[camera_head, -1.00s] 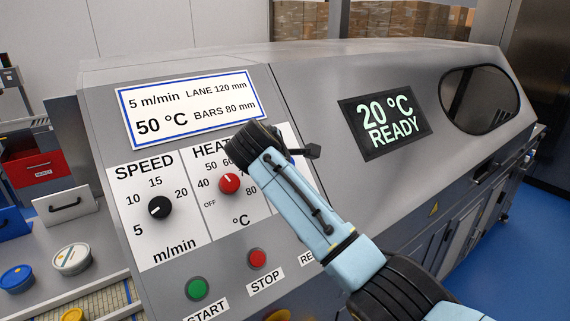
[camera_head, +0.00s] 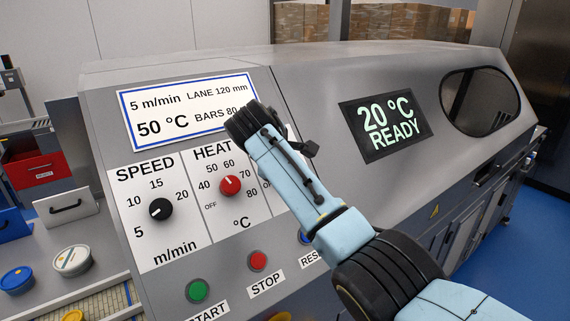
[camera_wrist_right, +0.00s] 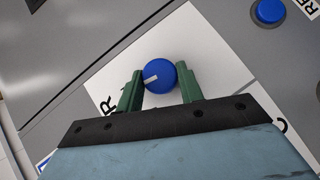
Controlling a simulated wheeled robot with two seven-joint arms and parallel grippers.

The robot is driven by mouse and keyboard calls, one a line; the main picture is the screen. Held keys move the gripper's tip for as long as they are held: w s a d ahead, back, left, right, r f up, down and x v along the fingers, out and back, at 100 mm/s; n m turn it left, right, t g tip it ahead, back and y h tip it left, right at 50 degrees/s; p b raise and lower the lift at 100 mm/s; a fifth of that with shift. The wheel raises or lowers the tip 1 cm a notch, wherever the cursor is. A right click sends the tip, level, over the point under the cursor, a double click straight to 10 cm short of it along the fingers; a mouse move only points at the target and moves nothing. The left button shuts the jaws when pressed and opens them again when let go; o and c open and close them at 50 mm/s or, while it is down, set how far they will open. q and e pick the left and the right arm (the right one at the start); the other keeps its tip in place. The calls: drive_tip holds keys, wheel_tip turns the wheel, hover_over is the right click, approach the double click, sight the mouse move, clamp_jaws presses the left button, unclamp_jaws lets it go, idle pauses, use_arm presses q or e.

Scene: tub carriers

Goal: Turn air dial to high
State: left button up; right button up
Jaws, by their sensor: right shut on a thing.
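The air dial (camera_wrist_right: 168,77) is a round blue knob with a white pointer mark on a white label in the right wrist view. Its mark points to the left side of that picture, but the scale positions around it are mostly hidden. My right gripper (camera_wrist_right: 161,79) is shut on the air dial, with green fingers on either side of it. In the head view my right arm (camera_head: 290,180) reaches up from the lower right and covers the dial and most of its label. My left gripper is in neither view.
The grey machine panel holds a black speed dial (camera_head: 159,210), a red heat dial (camera_head: 229,186), a green start button (camera_head: 197,290) and a red stop button (camera_head: 258,261). A blue reset button (camera_wrist_right: 270,10) is close by. A display (camera_head: 385,123) reads 20 °C READY.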

drive_tip(key=o, duration=1)
drive_tip(key=b+v, duration=0.2)
drive_tip(key=v, duration=1.1)
drive_tip(key=shift+s+b, duration=0.15)
drive_tip(key=shift+b, duration=0.25)
drive_tip(key=shift+a+r, duration=0.1)
